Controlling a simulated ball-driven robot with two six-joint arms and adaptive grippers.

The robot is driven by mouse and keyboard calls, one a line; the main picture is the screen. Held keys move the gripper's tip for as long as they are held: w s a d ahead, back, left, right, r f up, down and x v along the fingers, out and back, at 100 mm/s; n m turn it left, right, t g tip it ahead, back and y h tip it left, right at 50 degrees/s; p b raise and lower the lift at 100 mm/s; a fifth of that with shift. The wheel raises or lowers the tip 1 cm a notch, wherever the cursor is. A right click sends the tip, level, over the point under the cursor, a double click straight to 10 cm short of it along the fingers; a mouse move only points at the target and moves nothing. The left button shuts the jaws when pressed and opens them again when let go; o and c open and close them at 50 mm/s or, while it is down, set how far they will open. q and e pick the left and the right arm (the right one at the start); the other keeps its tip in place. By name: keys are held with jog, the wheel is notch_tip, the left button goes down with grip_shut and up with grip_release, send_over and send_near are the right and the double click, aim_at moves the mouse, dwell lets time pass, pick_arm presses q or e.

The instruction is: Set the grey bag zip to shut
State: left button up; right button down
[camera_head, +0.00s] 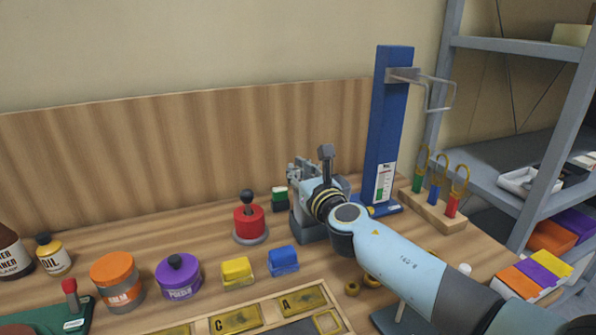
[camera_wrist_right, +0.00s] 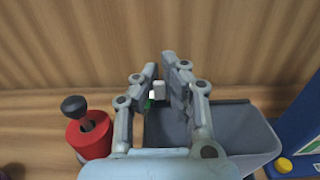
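The grey bag (camera_head: 306,225) looks like a boxy grey body on the bench at the foot of the blue post. It shows in the right wrist view as a grey wall and rim (camera_wrist_right: 245,135) around a dark inside. My right gripper (camera_head: 297,170) is over the bag's top, and its fingers (camera_wrist_right: 163,72) stand close together with a narrow gap. A small white piece (camera_wrist_right: 159,91) shows between the fingers; I cannot tell whether it is the zip's pull or whether they grip it. The fingers hide part of the bag's top. My left gripper is not in view.
A red base with a black knob (camera_head: 249,222) stands left of the bag. A small green and white item (camera_head: 279,197) is behind it. Yellow (camera_head: 237,272) and blue (camera_head: 283,261) blocks lie in front. The blue post (camera_head: 386,130) stands close on the right.

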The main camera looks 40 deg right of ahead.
aim_at(336, 175)
dwell(0.4)
jog(key=d, duration=0.3)
jog(key=s+d+b, duration=0.1)
jog(key=d, duration=0.2)
jog(key=s+d+b, duration=0.1)
jog(key=d, duration=0.2)
jog(key=shift+d+f, duration=0.1)
jog(key=shift+f, duration=0.05)
jog(key=c, duration=1.4)
grip_release()
jog(key=shift+o, duration=0.2)
jog(key=shift+s, duration=0.15)
jog(key=v, duration=1.1)
jog(key=shift+s, duration=0.35)
